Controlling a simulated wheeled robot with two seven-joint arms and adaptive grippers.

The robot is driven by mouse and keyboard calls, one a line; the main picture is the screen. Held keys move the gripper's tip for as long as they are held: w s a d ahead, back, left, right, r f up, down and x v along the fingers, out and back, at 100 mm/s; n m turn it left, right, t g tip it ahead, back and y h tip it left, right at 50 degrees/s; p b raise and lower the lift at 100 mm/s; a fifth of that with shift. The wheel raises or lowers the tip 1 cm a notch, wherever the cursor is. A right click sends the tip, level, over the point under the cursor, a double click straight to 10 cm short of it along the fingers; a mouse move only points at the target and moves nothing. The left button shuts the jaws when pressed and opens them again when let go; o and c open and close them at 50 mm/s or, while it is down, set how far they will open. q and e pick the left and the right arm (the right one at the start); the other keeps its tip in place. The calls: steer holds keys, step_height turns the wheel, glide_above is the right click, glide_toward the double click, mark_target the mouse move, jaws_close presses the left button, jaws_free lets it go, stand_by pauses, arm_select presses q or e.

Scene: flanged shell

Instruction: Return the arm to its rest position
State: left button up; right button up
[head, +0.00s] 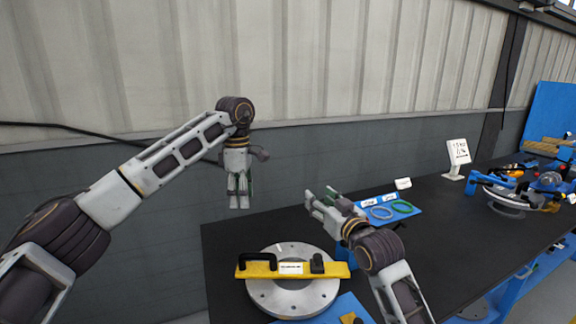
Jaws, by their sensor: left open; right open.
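My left gripper (239,200) hangs pointing down at the end of the raised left arm, near the wall and above the left end of the black table (450,215). It holds nothing that I can see, and its fingers look close together from this side. My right gripper (318,203) is over the table, pointing left and away, with its fingers apart and nothing visible between them. The grey flanged ring (262,297) lies at the table's near left. A yellow bar (329,270) with a black handle lies across it.
A white sign (458,152) stands at the back. A round fixture (507,199) is at the far right. The table middle is clear.

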step_height(320, 180, up, 11)
steer(key=p, duration=1)
steer(key=shift+r+p, duration=0.55)
steer(key=shift+p, duration=0.15)
